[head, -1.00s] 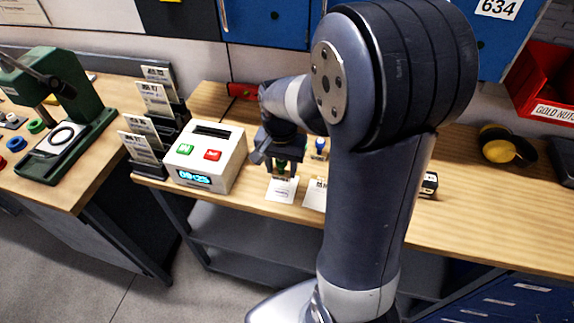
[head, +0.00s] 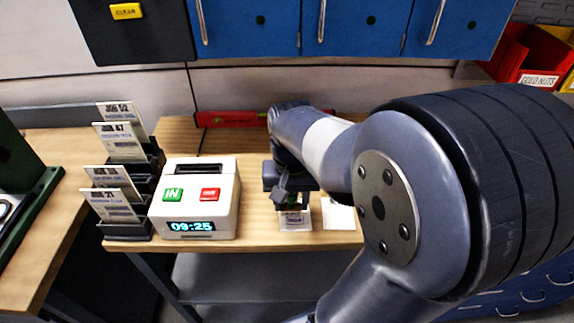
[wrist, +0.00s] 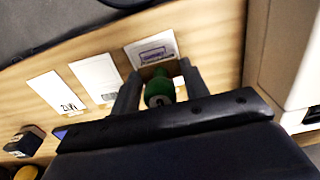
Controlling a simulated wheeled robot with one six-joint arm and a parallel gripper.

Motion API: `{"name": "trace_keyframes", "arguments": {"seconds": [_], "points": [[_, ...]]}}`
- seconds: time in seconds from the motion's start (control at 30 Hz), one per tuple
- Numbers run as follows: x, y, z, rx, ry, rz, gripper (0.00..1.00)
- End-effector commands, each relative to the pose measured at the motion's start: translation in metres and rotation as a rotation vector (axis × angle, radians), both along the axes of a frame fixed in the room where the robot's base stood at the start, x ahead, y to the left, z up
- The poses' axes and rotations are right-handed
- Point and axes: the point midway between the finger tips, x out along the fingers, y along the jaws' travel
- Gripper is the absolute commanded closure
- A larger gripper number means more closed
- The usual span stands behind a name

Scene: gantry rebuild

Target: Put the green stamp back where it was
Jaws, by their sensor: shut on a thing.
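My gripper (wrist: 153,85) is shut on the green stamp (wrist: 159,92), whose round green handle shows between the two fingers in the wrist view. In the head view my gripper (head: 292,200) is over the front of the wooden bench, right of the white time clock, with the stamp mostly hidden by it. A white card with a purple stamped mark (wrist: 155,50) lies on the bench just beyond the fingers; it also shows under the gripper in the head view (head: 296,224). I cannot tell whether the stamp touches anything below. The stamp's former place cannot be made out.
The time clock (head: 200,200) reads 09:25. A card rack (head: 128,190) stands left of it. Two more white cards (wrist: 97,77) (wrist: 57,92) lie beside the marked one. A dark block (wrist: 25,140) sits farther along. A red level (head: 235,119) lies at the back.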

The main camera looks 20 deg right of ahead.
Motion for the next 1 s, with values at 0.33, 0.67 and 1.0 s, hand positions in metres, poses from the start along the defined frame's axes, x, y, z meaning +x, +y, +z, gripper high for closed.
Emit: {"name": "trace_keyframes", "arguments": {"seconds": [0.33,0.67,1.0], "points": [[0.070,-0.029,0.002,0.000,0.003,-0.001,0.72],[0.125,-0.052,0.002,0.000,0.001,-0.001,0.72],[0.139,-0.058,-0.017,0.002,0.007,0.000,0.72]]}}
